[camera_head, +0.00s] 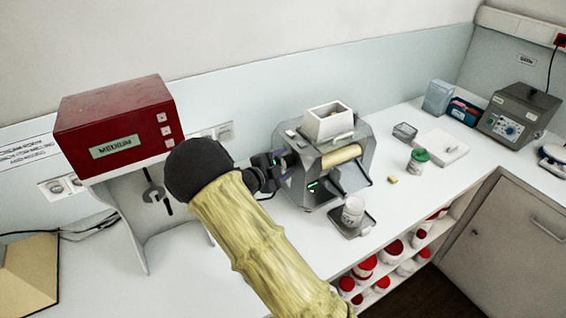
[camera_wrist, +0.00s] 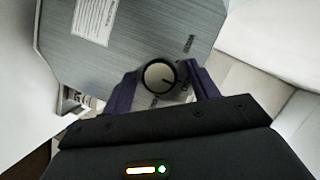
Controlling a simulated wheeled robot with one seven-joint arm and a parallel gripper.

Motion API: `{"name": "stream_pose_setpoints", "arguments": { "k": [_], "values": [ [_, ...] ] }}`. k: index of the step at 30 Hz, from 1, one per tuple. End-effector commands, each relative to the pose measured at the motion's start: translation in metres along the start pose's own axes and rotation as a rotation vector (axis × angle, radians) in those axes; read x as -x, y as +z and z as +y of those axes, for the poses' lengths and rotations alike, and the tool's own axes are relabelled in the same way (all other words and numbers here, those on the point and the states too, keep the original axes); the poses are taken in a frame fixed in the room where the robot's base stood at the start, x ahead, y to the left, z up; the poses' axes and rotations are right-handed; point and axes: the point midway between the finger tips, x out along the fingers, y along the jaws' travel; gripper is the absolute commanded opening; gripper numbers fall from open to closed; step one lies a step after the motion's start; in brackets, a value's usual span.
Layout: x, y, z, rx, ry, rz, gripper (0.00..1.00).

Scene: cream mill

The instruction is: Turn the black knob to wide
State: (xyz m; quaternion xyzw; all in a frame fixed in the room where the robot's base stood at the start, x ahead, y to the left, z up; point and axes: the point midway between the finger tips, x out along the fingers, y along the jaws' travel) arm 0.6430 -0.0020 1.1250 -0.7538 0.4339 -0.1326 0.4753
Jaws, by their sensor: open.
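The black knob (camera_wrist: 160,77), with a pale face and a dark pointer line, sits on the grey side panel (camera_wrist: 125,35) of the mill in the wrist view. Dark lettering surrounds it, partly hidden and too blurred to read for certain. The pointer slants toward the lower right in that view. My gripper (camera_wrist: 162,88) is open, with one purple finger on each side of the knob. I cannot tell whether the fingers touch it. In the head view the mill (camera_head: 325,155) stands on the counter, and my gripper (camera_head: 284,168) is at its left side, hiding the knob.
A red-topped machine reading MEDIUM (camera_head: 115,125) stands left of the mill. A white jar (camera_head: 353,210) stands on a small dark tray before the mill. A green-lidded jar (camera_head: 418,160) and a grey box with a dial (camera_head: 518,115) are to the right.

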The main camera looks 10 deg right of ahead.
Motion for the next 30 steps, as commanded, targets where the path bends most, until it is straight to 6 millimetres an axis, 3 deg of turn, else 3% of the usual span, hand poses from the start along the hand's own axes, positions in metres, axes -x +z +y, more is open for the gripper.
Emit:
{"name": "stream_pose_setpoints", "arguments": {
  "k": [4, 10, 11, 22, 30],
  "values": [
    [0.0003, 0.0001, 0.0002, 0.000, 0.000, 0.000, 0.55],
    [0.0005, 0.0001, 0.0002, 0.000, 0.000, 0.000, 0.16],
    [0.0005, 0.0001, 0.0002, 0.000, 0.000, 0.000, 0.15],
    [0.0008, -0.0009, -0.0015, 0.036, 0.017, 0.000, 0.15],
    [0.0009, -0.0021, -0.0043, 0.162, 0.069, 0.001, 0.15]
  ]
}}
